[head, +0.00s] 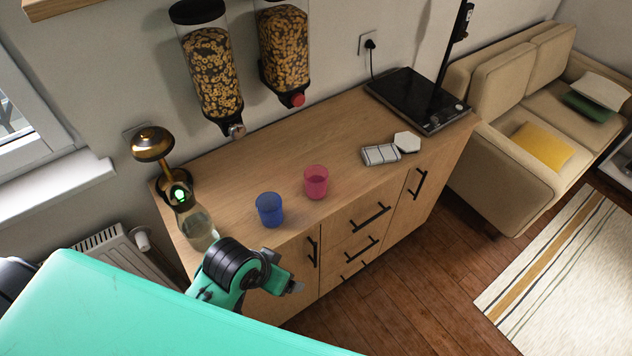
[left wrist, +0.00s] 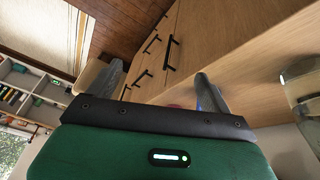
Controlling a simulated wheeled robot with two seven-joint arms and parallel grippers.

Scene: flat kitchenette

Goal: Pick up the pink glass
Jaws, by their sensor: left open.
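The pink glass (head: 316,182) stands upright on the wooden sideboard (head: 290,140), near its front edge. A blue glass (head: 270,211) stands just left of it, apart from it. My left gripper (head: 293,287) is in front of the sideboard, nearer the camera than both glasses and touching neither. In the left wrist view its two fingers (left wrist: 162,88) are spread with nothing held between them. A small pinkish patch (left wrist: 174,106) shows at the palm's edge there, with some blue beside the right finger; the rest is hidden. My right gripper is not in view.
Cereal dispensers (head: 212,75) hang above. Black handles (head: 371,218) stick out from the front.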

